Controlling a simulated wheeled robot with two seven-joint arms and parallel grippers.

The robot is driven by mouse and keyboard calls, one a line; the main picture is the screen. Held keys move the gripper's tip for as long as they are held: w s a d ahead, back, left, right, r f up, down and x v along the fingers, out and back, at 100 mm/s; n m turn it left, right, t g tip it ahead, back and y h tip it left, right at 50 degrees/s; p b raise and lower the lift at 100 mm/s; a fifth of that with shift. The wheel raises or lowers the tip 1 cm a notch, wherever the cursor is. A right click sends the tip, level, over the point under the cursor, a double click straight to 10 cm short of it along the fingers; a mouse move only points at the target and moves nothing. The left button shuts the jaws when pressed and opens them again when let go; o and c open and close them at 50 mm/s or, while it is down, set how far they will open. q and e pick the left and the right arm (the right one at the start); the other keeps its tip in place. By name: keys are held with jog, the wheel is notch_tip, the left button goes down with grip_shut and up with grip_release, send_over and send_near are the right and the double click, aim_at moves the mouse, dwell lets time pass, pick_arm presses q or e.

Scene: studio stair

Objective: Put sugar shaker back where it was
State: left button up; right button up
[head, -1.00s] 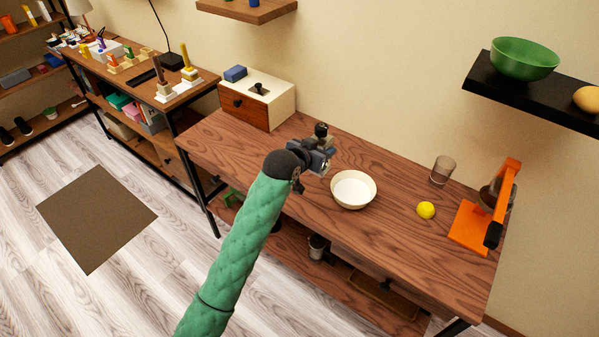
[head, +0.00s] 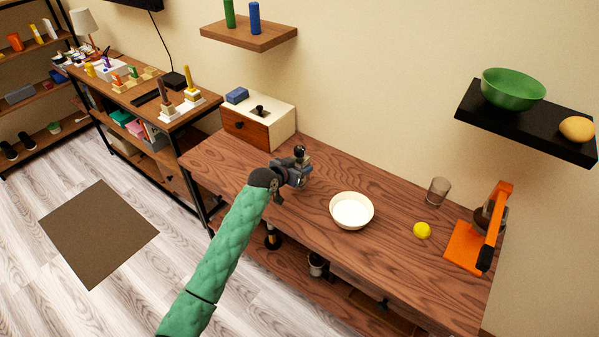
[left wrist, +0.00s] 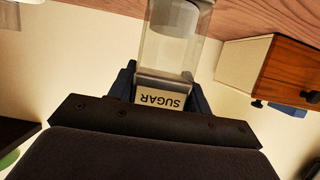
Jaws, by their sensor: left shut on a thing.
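The sugar shaker (left wrist: 172,50) is a clear container with a cream label reading SUGAR, upside down in the left wrist view. Its dark top (head: 299,151) shows in the head view. My left gripper (head: 303,170) is shut on the shaker, over the wooden table (head: 390,240), left of the white bowl. In the left wrist view the dark fingers (left wrist: 160,88) sit on both sides of the label. The gripper hides much of the shaker in the head view, and I cannot tell whether its base touches the table. My right gripper is not in view.
A white bowl (head: 352,222) stands right of the gripper. A white box with a wooden drawer (head: 246,130) is at the back left. A glass (head: 438,191), yellow ball (head: 422,230) and orange stand (head: 463,247) are at the right. Table between bowl and box is mostly clear.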

pick_arm(q)
jog(key=shift+s+f+p, duration=0.1)
jog(key=shift+f+p, duration=0.2)
jog(key=shift+f, duration=0.1)
jog(key=shift+f+p, duration=0.5)
jog(key=shift+f, duration=0.9)
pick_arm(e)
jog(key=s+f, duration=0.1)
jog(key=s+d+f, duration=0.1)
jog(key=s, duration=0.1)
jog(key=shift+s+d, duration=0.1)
pick_arm(q)
jog(key=shift+f, duration=0.1)
jog(key=o, duration=1.1)
jog(key=shift+o, duration=0.2)
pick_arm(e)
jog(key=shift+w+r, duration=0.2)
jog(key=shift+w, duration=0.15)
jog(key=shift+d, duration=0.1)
